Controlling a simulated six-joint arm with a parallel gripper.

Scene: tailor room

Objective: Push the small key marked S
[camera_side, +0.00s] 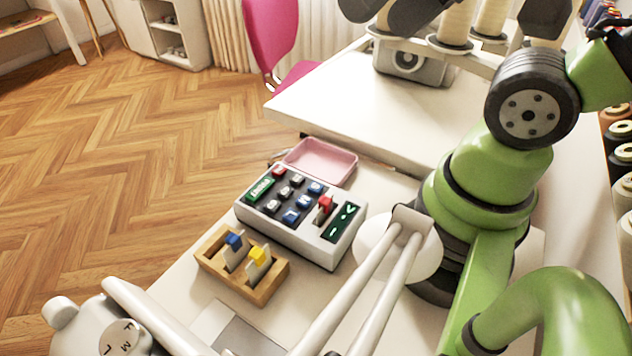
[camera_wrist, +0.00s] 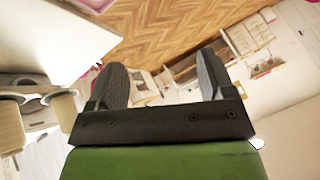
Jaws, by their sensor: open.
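A white key panel (camera_side: 288,243) lies on the near white table in the side view. It carries small grey-topped keys (camera_side: 283,191), small blue-topped keys (camera_side: 303,201), wide green keys (camera_side: 342,222) and a red raised piece (camera_side: 325,203). The marks on the small keys are too small to read, so I cannot tell which one is S. My gripper (camera_wrist: 160,72) shows in the wrist view with its two dark fingers wide apart and nothing between them. It points out over the room, and the panel is not in that view.
A wooden holder (camera_side: 262,295) with blue and yellow tabs stands in front of the panel, and a pink tray (camera_side: 350,179) behind it. White bars (camera_side: 345,300) cross the near right. Thread cones (camera_side: 455,25) stand at the back. A machine with a lettered dial (camera_side: 125,338) is at lower left.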

